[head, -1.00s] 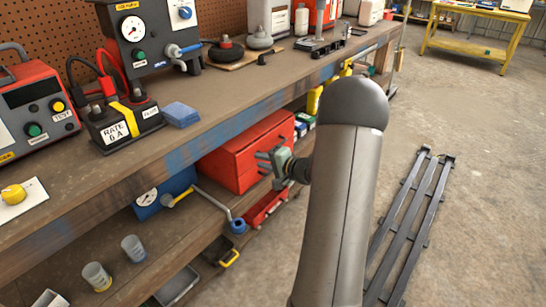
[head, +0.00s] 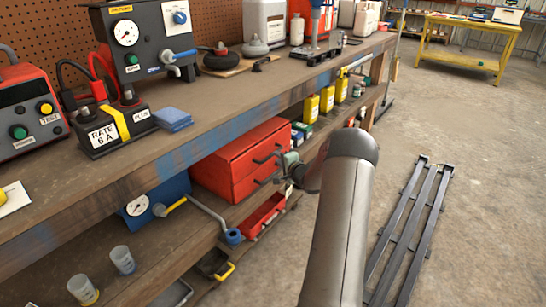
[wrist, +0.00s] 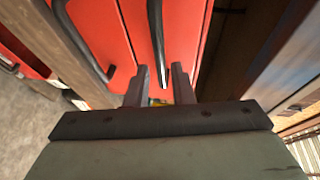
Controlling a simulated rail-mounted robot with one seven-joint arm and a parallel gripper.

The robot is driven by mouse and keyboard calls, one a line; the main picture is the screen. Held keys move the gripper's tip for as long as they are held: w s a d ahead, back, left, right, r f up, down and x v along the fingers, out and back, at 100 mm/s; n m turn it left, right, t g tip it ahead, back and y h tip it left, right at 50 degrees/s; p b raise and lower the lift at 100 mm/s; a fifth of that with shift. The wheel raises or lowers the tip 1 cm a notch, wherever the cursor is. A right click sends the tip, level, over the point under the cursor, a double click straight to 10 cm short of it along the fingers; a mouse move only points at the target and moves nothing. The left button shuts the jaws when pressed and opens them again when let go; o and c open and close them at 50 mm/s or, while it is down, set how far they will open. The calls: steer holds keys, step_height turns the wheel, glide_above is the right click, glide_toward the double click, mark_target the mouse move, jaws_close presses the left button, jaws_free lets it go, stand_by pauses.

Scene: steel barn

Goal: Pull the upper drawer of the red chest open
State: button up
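The red chest (head: 222,166) stands on the shelf below the bench top in the head view. Its front has an upper drawer with a dark handle (head: 267,157) and a lower drawer with another dark handle (head: 265,180). My gripper (head: 277,168) is in front of the chest face, near both handles. In the wrist view the two fingers (wrist: 160,86) are apart, with the upper handle (wrist: 157,42) lined up between them. The lower handle (wrist: 84,42) lies to the left. I cannot tell whether the fingers touch the handle. The drawers look shut.
A red open tray (head: 263,216) sits on the lower shelf beneath the chest. A blue gauge box (head: 150,203) with a lever stands left of it. Yellow bottles (head: 319,104) stand behind. The bench top (head: 205,125) overhangs the chest. The floor to the right is open, apart from a dark metal rack (head: 408,225).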

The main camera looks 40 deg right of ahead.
steer(key=x, duration=0.5)
jaws_close()
steer(key=s+d+b, duration=0.2)
steer(key=s+b, duration=0.2)
steer(key=s, duration=0.6)
steer(key=s+d+b, duration=0.3)
steer(key=s+b, duration=0.2)
steer(key=s, duration=0.5)
steer(key=shift+d, duration=0.15)
jaws_free()
